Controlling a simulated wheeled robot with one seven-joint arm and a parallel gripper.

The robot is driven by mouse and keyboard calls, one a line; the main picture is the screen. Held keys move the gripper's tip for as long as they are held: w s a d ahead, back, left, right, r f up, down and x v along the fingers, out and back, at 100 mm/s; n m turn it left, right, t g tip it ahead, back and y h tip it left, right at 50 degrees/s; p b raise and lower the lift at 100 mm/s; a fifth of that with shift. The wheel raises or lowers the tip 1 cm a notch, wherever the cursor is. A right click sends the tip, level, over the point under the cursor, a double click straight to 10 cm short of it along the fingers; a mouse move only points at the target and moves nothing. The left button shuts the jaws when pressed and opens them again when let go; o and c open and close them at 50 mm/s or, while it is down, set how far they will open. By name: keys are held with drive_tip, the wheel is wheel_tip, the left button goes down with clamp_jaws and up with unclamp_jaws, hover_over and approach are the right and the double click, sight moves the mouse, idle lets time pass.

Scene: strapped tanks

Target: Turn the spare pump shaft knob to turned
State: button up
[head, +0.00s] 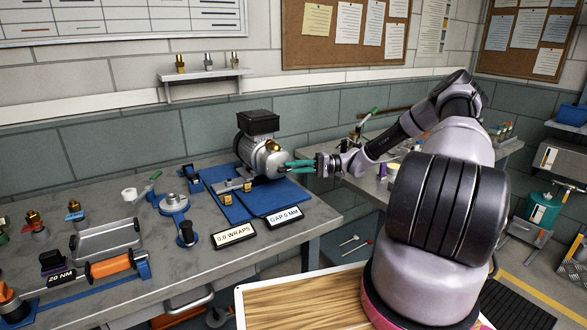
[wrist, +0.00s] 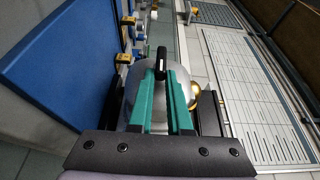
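The spare pump (head: 260,145) is a silver motor-like body with a black top box, standing on a blue mat on the bench. Its shaft knob is small and black with a white mark, seen in the wrist view (wrist: 161,62) in front of the round silver end of the pump. My gripper (head: 288,166) reaches the pump's right end from the right. Its two teal fingers (wrist: 161,76) lie on either side of the knob and appear closed on it. In the head view the fingertips hide the knob.
Tags reading "3.0 WRAPS" (head: 234,236) and "GAP 0 MM" (head: 284,216) stand at the mat's front. Brass-coloured fittings (head: 226,198) sit just before the pump. A grey tray (head: 106,240) and an orange tool (head: 110,266) lie at left. A second bench (head: 345,203) stands behind my arm.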

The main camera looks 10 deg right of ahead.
drive_tip(key=o, duration=0.4)
drive_tip(key=shift+s+a, duration=0.1)
drive_tip(key=shift+a, duration=0.15)
drive_tip(key=shift+d, duration=0.1)
drive_tip(key=shift+d, duration=0.1)
drive_tip(key=shift+d, duration=0.4)
drive_tip(key=d, duration=0.9)
drive_tip(key=shift+s+d, duration=0.4)
